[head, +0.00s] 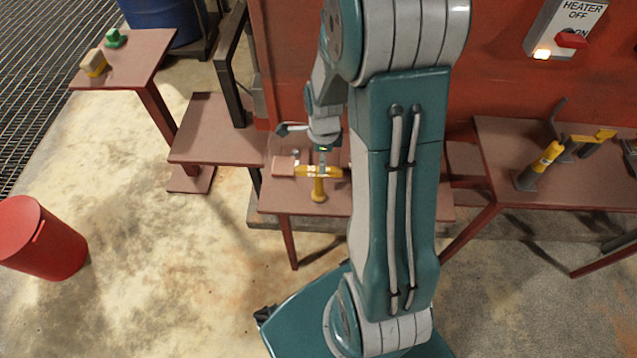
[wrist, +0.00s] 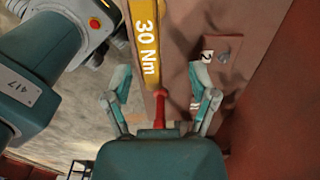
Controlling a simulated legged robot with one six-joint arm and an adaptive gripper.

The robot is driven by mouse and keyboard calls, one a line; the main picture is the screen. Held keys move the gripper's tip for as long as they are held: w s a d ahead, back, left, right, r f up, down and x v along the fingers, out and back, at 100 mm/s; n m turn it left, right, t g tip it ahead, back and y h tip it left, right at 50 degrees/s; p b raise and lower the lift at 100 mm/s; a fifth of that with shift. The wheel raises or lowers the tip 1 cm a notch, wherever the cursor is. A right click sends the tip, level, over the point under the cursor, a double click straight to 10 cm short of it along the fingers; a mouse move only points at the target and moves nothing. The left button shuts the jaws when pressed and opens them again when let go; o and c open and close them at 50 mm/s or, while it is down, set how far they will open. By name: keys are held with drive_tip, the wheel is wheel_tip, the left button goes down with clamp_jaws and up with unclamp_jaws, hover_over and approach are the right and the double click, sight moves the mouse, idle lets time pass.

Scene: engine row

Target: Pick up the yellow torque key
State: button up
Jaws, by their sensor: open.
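My gripper (wrist: 160,78) is open, with a finger on each side and clear of the bar. In the head view my gripper (head: 322,157) is just above or behind the key; the exact gap cannot be told.
A salmon block (head: 283,166) lies left of the key. The right table (head: 500,150) carries a yellow-and-grey tool (head: 540,167). The left table (head: 135,62) holds a green knob (head: 115,38) and a yellow-beige block (head: 94,63). A red bin (head: 42,240) stands on open floor.

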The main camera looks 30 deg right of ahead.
sight(318, 169)
drive_tip(key=shift+f, duration=0.35)
drive_tip(key=f, duration=0.1)
drive_tip(key=a+f, duration=0.2)
drive_tip(key=f, duration=0.1)
drive_tip(key=shift+s+f, duration=0.1)
drive_tip(key=shift+s, duration=0.05)
drive_tip(key=shift+d+f, duration=0.15)
drive_tip(key=shift+f, duration=0.3)
drive_tip(key=shift+d, duration=0.2)
drive_tip(key=c, duration=0.9)
drive_tip(key=shift+a, duration=0.15)
clamp_jaws()
